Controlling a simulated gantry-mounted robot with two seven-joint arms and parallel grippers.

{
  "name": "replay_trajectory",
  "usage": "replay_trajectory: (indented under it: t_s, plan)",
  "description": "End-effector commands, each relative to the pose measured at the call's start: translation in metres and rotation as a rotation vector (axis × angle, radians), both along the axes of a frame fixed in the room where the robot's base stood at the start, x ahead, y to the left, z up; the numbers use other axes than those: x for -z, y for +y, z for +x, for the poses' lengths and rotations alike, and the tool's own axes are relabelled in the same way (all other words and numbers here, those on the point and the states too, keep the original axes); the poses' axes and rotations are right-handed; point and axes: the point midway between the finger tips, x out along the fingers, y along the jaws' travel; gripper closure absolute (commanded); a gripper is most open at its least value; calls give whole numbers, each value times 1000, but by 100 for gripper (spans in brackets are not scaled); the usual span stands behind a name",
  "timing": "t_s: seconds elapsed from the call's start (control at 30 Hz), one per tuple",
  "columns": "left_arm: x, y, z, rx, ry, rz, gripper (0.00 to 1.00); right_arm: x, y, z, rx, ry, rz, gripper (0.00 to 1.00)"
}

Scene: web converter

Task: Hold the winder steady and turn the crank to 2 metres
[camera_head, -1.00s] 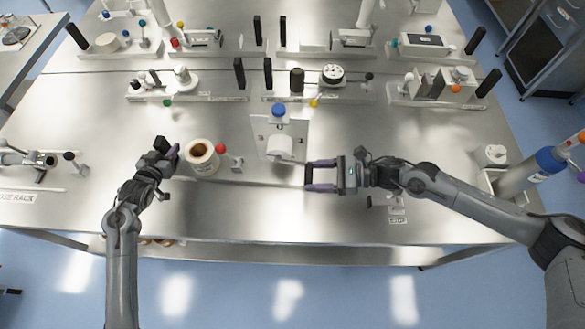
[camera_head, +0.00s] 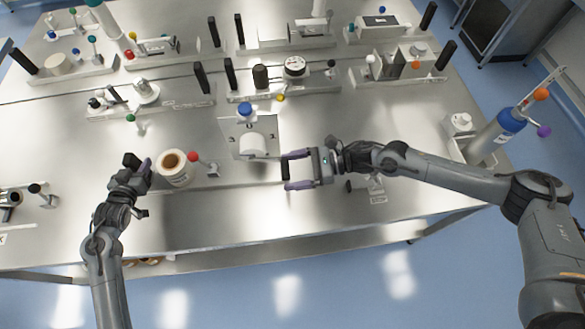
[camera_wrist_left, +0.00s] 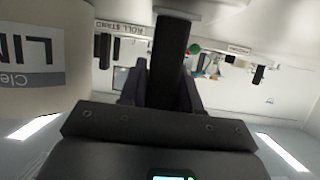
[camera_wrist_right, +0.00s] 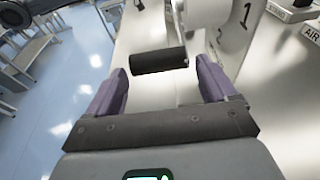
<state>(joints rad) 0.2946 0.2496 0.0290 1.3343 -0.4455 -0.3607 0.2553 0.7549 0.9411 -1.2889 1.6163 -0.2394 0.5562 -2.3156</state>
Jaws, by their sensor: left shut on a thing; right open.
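The winder has an upright metal plate (camera_head: 230,131) with a blue knob (camera_head: 245,110) and a white drum (camera_head: 252,146). The right wrist view shows the drum (camera_wrist_right: 206,12) and a numeral on the plate. The crank's black handle (camera_wrist_right: 158,60) lies ahead of and between the spread fingers of my right gripper (camera_head: 286,171); they do not close on it. A white labelled roll (camera_head: 173,170) stands left of the plate. My left gripper (camera_head: 138,165), left of the roll, is shut on a black upright post (camera_wrist_left: 172,55). What the post joins below is hidden.
A red knob (camera_head: 193,157) on a small stand is right of the roll. Several fixtures with black posts and coloured knobs line the back of the metal table (camera_head: 210,225). A blue-topped cylinder (camera_head: 511,120) leans at the right. The table's front strip is mostly clear.

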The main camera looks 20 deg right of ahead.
Motion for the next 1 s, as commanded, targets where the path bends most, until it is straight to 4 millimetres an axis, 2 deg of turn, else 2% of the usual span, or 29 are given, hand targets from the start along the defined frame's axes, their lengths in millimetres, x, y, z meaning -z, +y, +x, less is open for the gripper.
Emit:
replay_trajectory:
  t_s: [0.03, 0.17, 0.6, 1.0]
  plan:
    - [14, 0, -5, 1, 27, 4, 100, 0, -1, 0, 1, -1, 0, 15]
    - [13, 0, -5, 1, 27, 4, 100, -2, -9, -1, 1, -1, 1, 15]
    - [13, 0, -5, 0, 27, 4, 100, -14, -62, -15, 1, -1, -1, 15]
    - [13, 1, -5, -2, 27, 3, 100, -16, -69, -17, 0, -1, 0, 15]
